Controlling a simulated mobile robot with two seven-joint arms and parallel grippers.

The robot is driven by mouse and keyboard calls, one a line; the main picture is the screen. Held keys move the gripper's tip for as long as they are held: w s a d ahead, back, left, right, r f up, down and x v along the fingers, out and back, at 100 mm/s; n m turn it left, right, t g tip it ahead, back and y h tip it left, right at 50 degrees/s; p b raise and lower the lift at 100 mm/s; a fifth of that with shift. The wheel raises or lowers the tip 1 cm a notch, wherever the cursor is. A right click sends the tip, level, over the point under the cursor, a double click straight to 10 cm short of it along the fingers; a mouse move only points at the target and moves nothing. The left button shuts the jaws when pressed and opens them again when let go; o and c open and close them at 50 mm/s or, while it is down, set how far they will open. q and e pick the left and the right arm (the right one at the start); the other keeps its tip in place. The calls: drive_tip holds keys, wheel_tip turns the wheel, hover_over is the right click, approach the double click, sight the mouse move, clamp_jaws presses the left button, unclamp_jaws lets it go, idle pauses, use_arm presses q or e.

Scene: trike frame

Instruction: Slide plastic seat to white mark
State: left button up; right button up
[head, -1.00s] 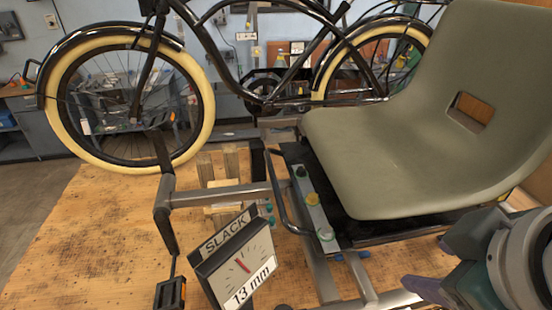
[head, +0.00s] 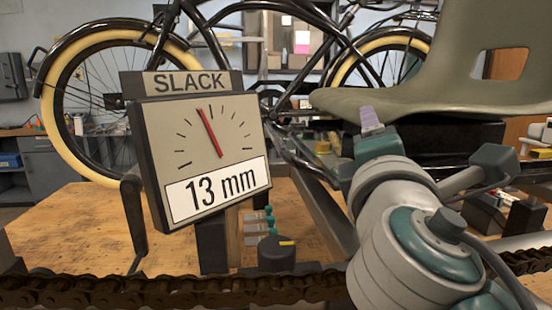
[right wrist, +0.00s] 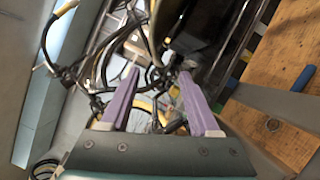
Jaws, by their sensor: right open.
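The olive-grey plastic seat (head: 440,75) fills the upper right of the head view, with a rectangular hole in its back. It sits above a black rail assembly (head: 440,140), partly hidden by my right arm. My right gripper (head: 370,118) is below the seat's front edge in the head view; I cannot tell whether it touches anything. In the right wrist view its two purple fingers (right wrist: 159,75) are apart with nothing clearly held between them. I cannot make out the white mark. My left gripper is not in view.
A slack gauge (head: 205,150) reading 13 mm stands in front of the frame. A dark chain (head: 170,290) crosses the bottom. A black knob (head: 285,253) is beside the gauge. The wooden bench top (head: 75,225) is bare at left.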

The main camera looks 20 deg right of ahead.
drive_tip(key=shift+w, duration=0.5)
use_arm(q)
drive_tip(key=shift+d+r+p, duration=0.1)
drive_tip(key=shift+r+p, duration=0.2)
drive_tip(key=shift+p, duration=0.3)
use_arm(e)
drive_tip(key=x, duration=0.9)
drive_tip(key=shift+d+r, duration=0.1)
drive_tip(key=shift+d, duration=0.05)
drive_tip(key=shift+c, duration=0.2)
clamp_jaws()
